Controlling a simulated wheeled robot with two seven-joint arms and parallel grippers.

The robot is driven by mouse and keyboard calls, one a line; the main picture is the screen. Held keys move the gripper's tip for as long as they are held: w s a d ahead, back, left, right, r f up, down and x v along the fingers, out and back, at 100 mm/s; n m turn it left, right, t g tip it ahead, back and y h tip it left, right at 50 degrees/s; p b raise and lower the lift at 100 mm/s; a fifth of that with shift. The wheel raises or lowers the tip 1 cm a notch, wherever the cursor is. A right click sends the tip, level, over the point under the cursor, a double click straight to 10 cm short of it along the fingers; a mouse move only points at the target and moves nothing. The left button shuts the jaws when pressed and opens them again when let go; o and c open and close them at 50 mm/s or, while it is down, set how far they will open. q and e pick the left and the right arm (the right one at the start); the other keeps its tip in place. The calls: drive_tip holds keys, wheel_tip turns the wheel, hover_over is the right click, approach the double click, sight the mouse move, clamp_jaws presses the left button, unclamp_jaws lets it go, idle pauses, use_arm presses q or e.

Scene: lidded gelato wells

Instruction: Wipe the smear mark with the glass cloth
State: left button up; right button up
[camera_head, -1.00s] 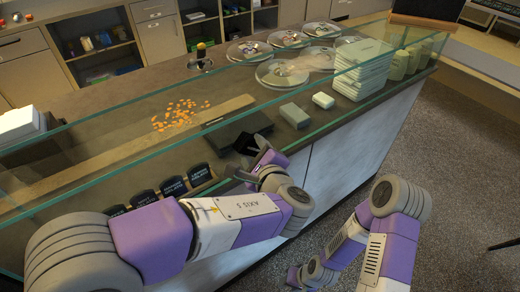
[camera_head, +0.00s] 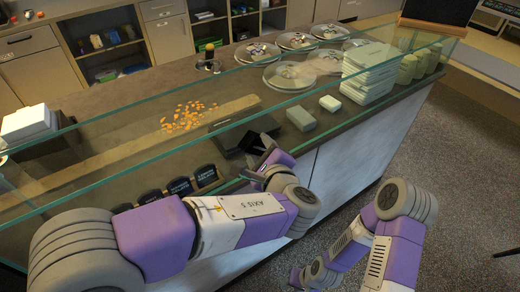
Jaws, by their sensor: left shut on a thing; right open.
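My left gripper (camera_head: 258,151) is at the front edge of the glass-topped counter, beside a dark flat tray (camera_head: 238,132). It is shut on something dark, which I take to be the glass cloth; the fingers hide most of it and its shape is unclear. A faint whitish haze, likely the smear mark (camera_head: 326,62), shows on the glass pane (camera_head: 120,138) over the lidded wells, behind and to the right of the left gripper. My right gripper (camera_head: 299,277) is open and low over the floor, in front of the counter, apart from everything.
Orange bits (camera_head: 185,115) and dark labels (camera_head: 180,187) are at the left. The floor at right is clear.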

use_arm(q)
drive_tip(key=shift+w+d, duration=1.1)
drive_tip(key=shift+d, duration=0.25)
drive_tip(key=shift+w+d, duration=0.1)
drive_tip(key=shift+w+d+p, duration=0.3)
drive_tip(key=shift+w+d, duration=0.2)
drive_tip(key=shift+d, duration=0.15)
drive_tip(key=shift+w+d+p, duration=0.25)
drive_tip(key=shift+w+d, duration=0.2)
drive_tip(key=shift+d, duration=0.2)
drive_tip(key=shift+w+d+p, duration=0.3)
drive_tip(key=shift+w+d, duration=0.2)
drive_tip(key=shift+d, duration=0.2)
drive_tip(key=shift+w+d+p, duration=0.25)
drive_tip(key=shift+w+d, duration=0.25)
drive_tip(key=shift+d, duration=0.15)
drive_tip(key=shift+w+d+p, duration=0.4)
drive_tip(key=shift+w+d, duration=0.1)
drive_tip(key=shift+d, duration=0.2)
drive_tip(key=shift+w+d+p, duration=0.35)
drive_tip(key=shift+w+d, duration=0.15)
drive_tip(key=shift+d, duration=0.2)
